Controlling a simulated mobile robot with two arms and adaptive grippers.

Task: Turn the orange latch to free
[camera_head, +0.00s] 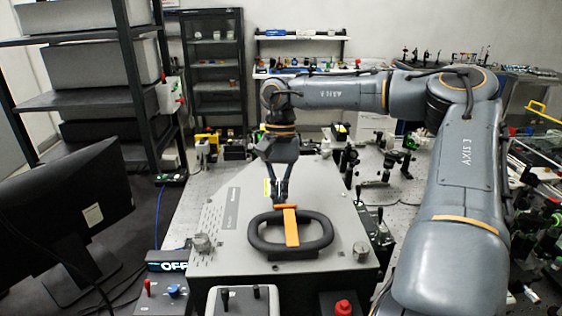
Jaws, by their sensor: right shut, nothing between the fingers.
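The orange latch (291,227) is a flat bar lying across the black oval handle ring (256,238) on top of the grey spectrometer box (215,215). Its long part points toward the front of the box. My right gripper (281,201) points down just behind the latch's far end, its fingers shut with nothing between them. The fingertips are close to the latch's far end; I cannot tell whether they touch it. My left gripper is not in view.
A black monitor (65,225) stands at the left. A metal knob (201,244) sits on the box's left front. A red button (343,307) and a control panel with a blue knob (173,291) are at the front. Optical mounts (358,180) crowd the right side.

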